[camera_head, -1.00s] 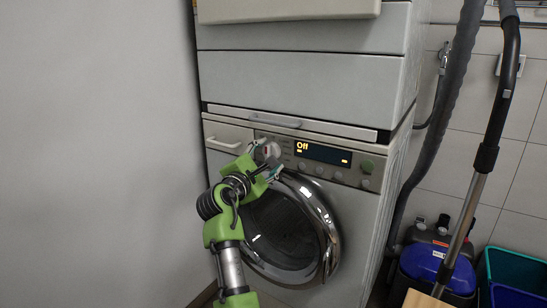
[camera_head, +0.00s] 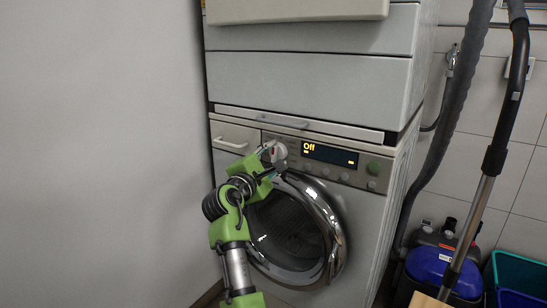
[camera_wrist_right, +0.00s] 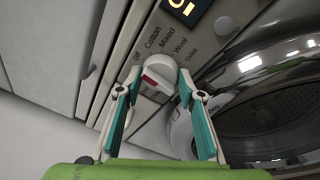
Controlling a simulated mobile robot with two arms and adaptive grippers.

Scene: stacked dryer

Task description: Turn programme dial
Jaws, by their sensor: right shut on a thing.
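The programme dial (camera_head: 274,152) is a round white-grey knob on the washer's control panel, left of the display (camera_head: 330,154), which reads "Off". In the right wrist view the dial (camera_wrist_right: 160,68) has a red mark on its grip, with the labels Off, Cotton, Mixed, Wool and Quick around it. My right gripper (camera_head: 267,163), green with teal fingers, comes from below. In the right wrist view its fingers (camera_wrist_right: 157,85) are on either side of the dial, shut on it. They hide part of the dial's rim. My left gripper is not in view.
The round chrome door (camera_head: 335,228) sits just below the panel, close to my right gripper. A detergent drawer (camera_head: 234,136) lies left of the dial. A hose, a vacuum tube (camera_head: 487,190), a blue vacuum (camera_head: 430,268) and a teal bin (camera_head: 520,268) stand at right.

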